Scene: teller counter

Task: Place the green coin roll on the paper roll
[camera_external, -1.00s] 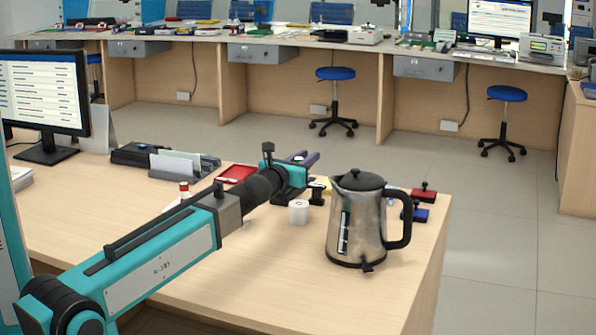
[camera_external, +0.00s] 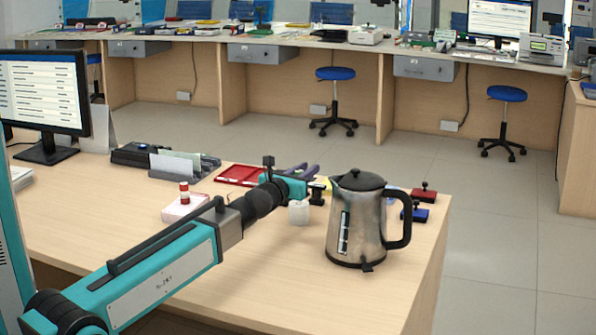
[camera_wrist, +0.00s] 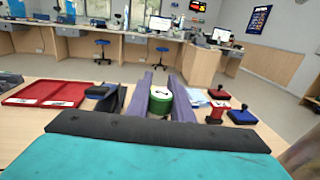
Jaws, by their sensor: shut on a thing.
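The green coin roll (camera_wrist: 160,101) stands upright between the two purple fingers of my gripper (camera_wrist: 162,88) in the wrist view, its pale top with a dark mark facing up. My gripper is shut on it. In the external view my gripper (camera_external: 306,171) is low over the desk, just behind and above the white paper roll; the coin roll cannot be made out there. The paper roll (camera_external: 299,213) stands on the desk left of the kettle, its top close to my wrist in the picture. I cannot make out the paper roll in the wrist view.
A steel kettle (camera_external: 357,222) stands close right of the paper roll. Blue (camera_external: 416,214) and red (camera_external: 424,195) stamp pads lie behind it. A red tray (camera_external: 239,176) and a white box with a red-banded roll (camera_external: 184,194) are to the left. The desk front is clear.

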